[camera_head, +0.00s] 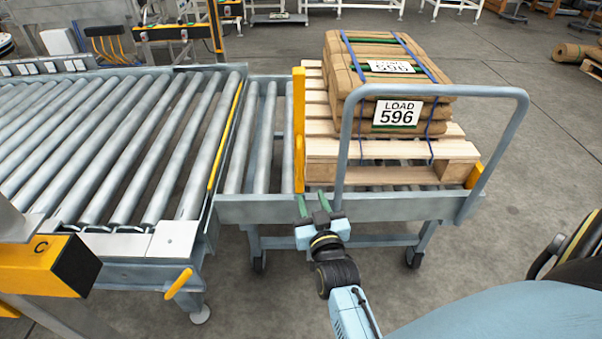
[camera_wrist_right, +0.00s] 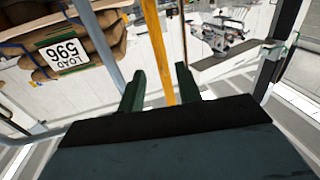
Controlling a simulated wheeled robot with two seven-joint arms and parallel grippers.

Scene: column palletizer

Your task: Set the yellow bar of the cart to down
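The yellow bar (camera_head: 299,130) of the cart stands upright at the cart's left end, between the conveyor and the load. The cart (camera_head: 375,207) is a grey roller frame on wheels with a tall hoop handle. My right gripper (camera_head: 312,199) is at the cart's near side rail, close to the bar's lower end. Its green fingers are apart. In the right wrist view the yellow bar (camera_wrist_right: 158,50) shows between the open fingers (camera_wrist_right: 160,74), with gaps on both sides; contact cannot be told. My left gripper is not in view.
A wooden pallet (camera_head: 380,150) with strapped brown sacks labelled 596 (camera_head: 345,80) rests on the cart. A roller conveyor (camera_head: 130,140) adjoins the cart on the left. The hoop handle (camera_head: 343,150) rises right of my right gripper. Open floor (camera_head: 520,150) lies to the right.

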